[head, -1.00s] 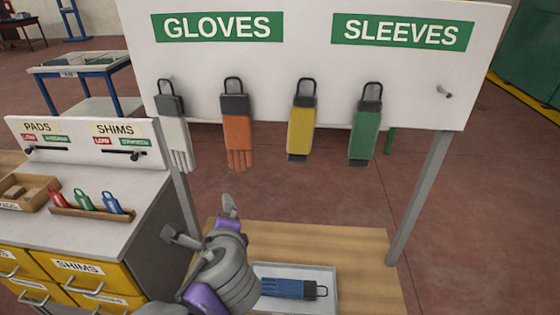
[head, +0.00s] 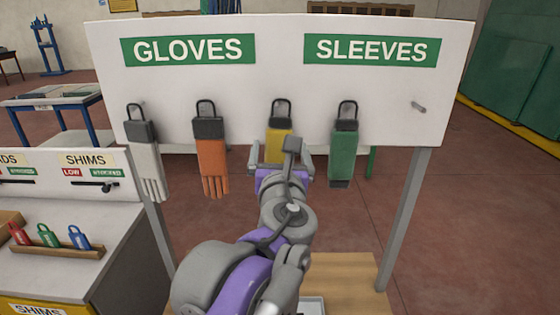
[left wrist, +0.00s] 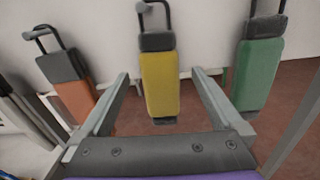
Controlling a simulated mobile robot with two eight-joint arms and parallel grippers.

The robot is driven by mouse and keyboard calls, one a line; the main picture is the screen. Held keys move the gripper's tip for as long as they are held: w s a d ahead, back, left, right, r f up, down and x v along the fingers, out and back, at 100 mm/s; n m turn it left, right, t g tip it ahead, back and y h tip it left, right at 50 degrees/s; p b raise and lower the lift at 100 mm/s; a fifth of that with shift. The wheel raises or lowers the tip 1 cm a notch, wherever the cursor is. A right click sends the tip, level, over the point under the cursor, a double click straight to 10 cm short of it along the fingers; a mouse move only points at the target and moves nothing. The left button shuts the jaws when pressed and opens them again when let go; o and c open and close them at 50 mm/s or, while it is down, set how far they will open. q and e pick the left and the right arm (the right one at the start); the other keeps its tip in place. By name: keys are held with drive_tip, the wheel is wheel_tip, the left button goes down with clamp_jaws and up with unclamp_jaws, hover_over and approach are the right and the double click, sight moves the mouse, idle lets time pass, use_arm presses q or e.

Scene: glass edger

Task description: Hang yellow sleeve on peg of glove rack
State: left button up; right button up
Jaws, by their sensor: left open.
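The yellow sleeve (head: 279,137) hangs by its black loop from a peg on the white glove rack (head: 285,85), between the orange glove and the green sleeve. In the left wrist view the yellow sleeve (left wrist: 160,84) shows almost whole, with dark grey ends. My left gripper (head: 280,158) is open in front of the sleeve's lower part and hides it in the head view. In the left wrist view its fingers stand one on each side of the sleeve, apart from it. An empty peg (head: 418,107) is at the rack's far right. My right gripper is not in view.
A white glove (head: 145,160), an orange glove (head: 211,160) and a green sleeve (head: 344,150) hang beside the yellow one. The rack's right post (head: 404,220) stands on the right. A shims counter (head: 95,205) is at the left. A tray edge (head: 313,304) shows low down.

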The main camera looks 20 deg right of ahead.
sight(279, 137)
use_arm(q)
drive_tip(key=shift+x, duration=1.75)
drive_tip(key=shift+a, duration=0.1)
drive_tip(key=c, duration=1.3)
drive_tip(key=shift+r+p, duration=0.55)
drive_tip(key=shift+p, duration=0.1)
drive_tip(key=shift+s, duration=0.15)
drive_tip(key=shift+p+v, duration=0.3)
drive_tip(key=shift+v, duration=3.4)
drive_tip(key=shift+a, duration=0.1)
